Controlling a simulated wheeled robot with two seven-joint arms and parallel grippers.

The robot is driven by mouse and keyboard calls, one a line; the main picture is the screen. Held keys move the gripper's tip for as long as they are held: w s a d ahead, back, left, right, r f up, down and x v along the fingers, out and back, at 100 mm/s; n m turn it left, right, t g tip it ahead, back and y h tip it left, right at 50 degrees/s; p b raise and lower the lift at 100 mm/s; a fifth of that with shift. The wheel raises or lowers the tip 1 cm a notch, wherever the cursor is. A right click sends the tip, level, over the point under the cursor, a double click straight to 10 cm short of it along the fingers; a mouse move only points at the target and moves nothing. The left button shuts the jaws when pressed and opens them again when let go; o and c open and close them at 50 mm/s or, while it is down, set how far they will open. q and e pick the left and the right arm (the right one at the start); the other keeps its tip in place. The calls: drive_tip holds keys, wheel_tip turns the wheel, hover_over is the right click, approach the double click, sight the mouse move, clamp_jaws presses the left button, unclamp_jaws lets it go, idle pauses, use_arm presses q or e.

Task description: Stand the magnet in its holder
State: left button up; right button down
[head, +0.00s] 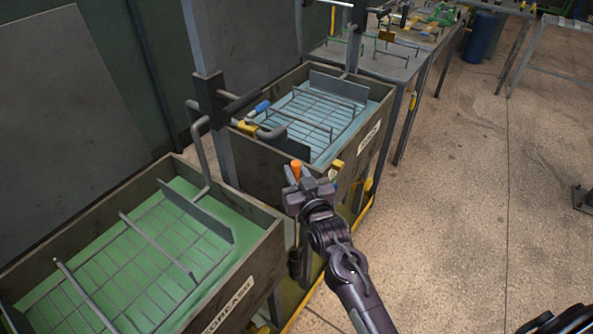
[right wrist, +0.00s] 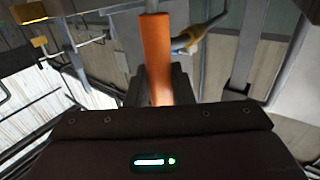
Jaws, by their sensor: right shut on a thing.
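The magnet (head: 296,168) has an orange handle, which shows above my right gripper (head: 309,183) in the head view. My right gripper is shut on this handle, beside the front corner of the far tank. In the right wrist view the orange handle (right wrist: 156,55) runs up from between the fingers, with a grey rod at its top edge. A thin rod and a dark cylinder (head: 295,264) show below the gripper. I cannot tell whether this cylinder is the magnet's end or the holder. My left gripper is not in view.
A near tank (head: 258,262) with green liquid and a far tank (head: 372,132) with bluish liquid hold wire racks. A bent grey pipe (head: 199,150) stands between them. A work table (head: 385,66) with tools stands behind.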

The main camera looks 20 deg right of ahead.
wheel_tip(320, 180, down, 7)
drive_tip(key=b, duration=0.4)
idle(0.8)
drive_tip(key=shift+f, duration=0.25)
idle(0.4)
drive_tip(key=shift+f+b, duration=1.8)
drive_tip(key=shift+f, duration=0.6)
drive_tip(key=c, duration=1.2)
unclamp_jaws()
drive_tip(key=shift+s, duration=0.1)
drive_tip(key=s, duration=0.7)
drive_tip(key=shift+s+d+b, duration=0.15)
drive_tip(key=shift+s+b, duration=0.15)
drive_tip(key=shift+s, duration=0.05)
